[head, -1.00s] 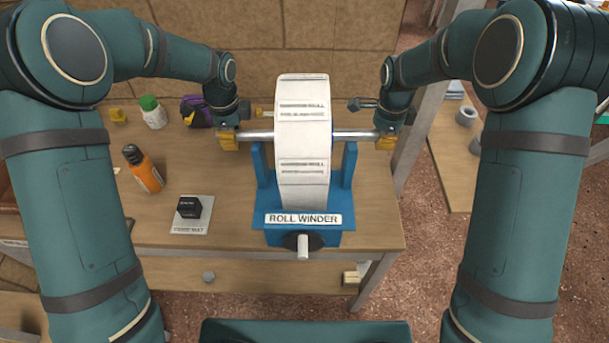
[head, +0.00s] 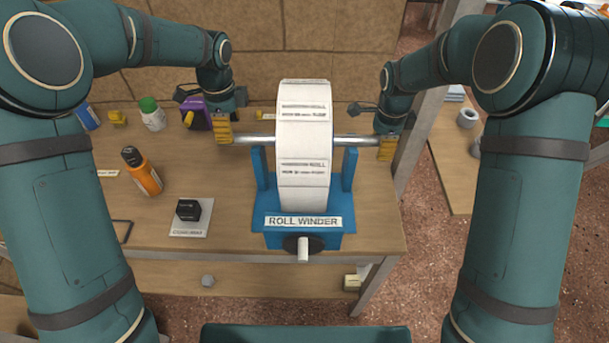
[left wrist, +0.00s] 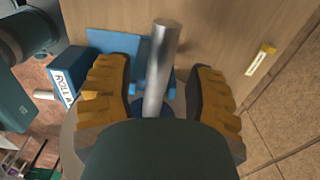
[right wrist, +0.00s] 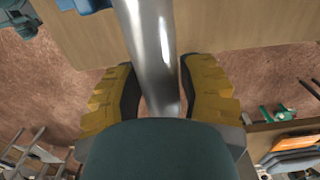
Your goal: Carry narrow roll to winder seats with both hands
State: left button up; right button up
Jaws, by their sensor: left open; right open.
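The narrow roll (head: 303,140) is white with printed labels. Its metal shaft (head: 258,140) lies level across the two uprights of the blue roll winder (head: 303,240); the exact contact in the seats is too small to tell. My left gripper (head: 222,128) is open at the left end of the shaft. In the left wrist view the shaft (left wrist: 160,65) passes between its spread yellow fingers. My right gripper (head: 386,148) is open at the right end. In the right wrist view the shaft (right wrist: 152,55) lies between its spread fingers, with gaps beside it.
On the table left of the winder are an orange bottle (head: 142,172), a black block on a grey mat (head: 190,228), a white bottle with a green cap (head: 152,115) and a purple item (head: 197,112). A second table (head: 455,175) with grey rings stands at right.

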pick_arm(q)
notch_tip(320, 180, up, 7)
pick_arm(e)
notch_tip(320, 180, up, 12)
dwell(0.6)
pick_arm(q)
jog(key=o, duration=0.4)
jog(key=shift+r, duration=0.1)
notch_tip(320, 180, up, 7)
jog(key=p, duration=0.6)
jog(key=shift+p, duration=0.3)
pick_arm(e)
notch_tip(320, 180, up, 7)
jog(key=shift+f, duration=0.15)
